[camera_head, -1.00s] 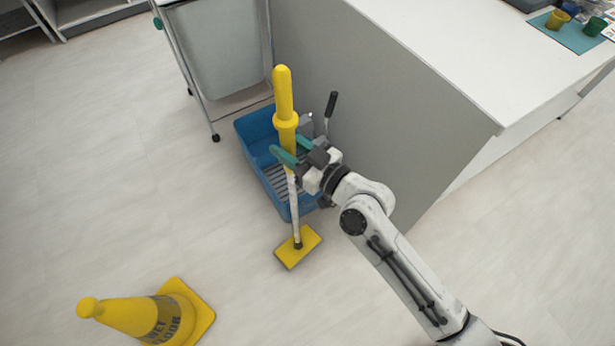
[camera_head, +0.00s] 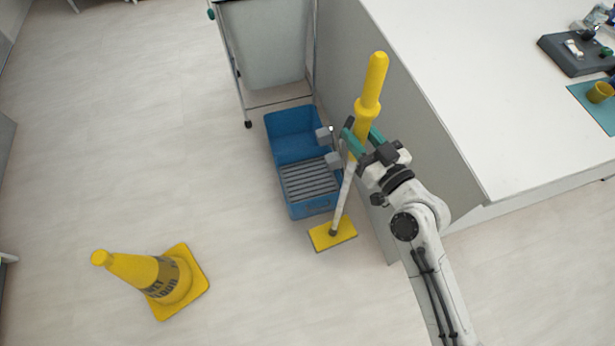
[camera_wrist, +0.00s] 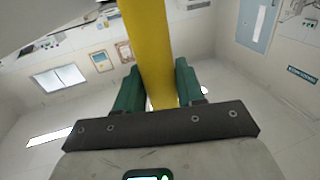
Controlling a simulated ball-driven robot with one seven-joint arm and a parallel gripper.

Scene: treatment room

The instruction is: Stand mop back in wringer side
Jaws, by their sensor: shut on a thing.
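The mop (camera_head: 366,112) has a thick yellow handle, a pale lower shaft and a flat yellow head (camera_head: 333,234). It is upright with a slight tilt, its head low beside the front right of the blue bucket (camera_head: 287,150); I cannot tell whether it touches the floor. The grey slatted wringer side (camera_head: 311,180) is the bucket's nearer part and is empty. My gripper (camera_head: 362,142) is shut on the mop's yellow handle, below its collar. In the wrist view the yellow handle (camera_wrist: 150,50) stands between my green fingers.
A yellow wet-floor cone (camera_head: 165,280) stands on the floor at lower left. A wheeled cart (camera_head: 268,50) is behind the bucket. A white-topped counter (camera_head: 450,90) with a grey side panel is close on the right. Floor left of the bucket is clear.

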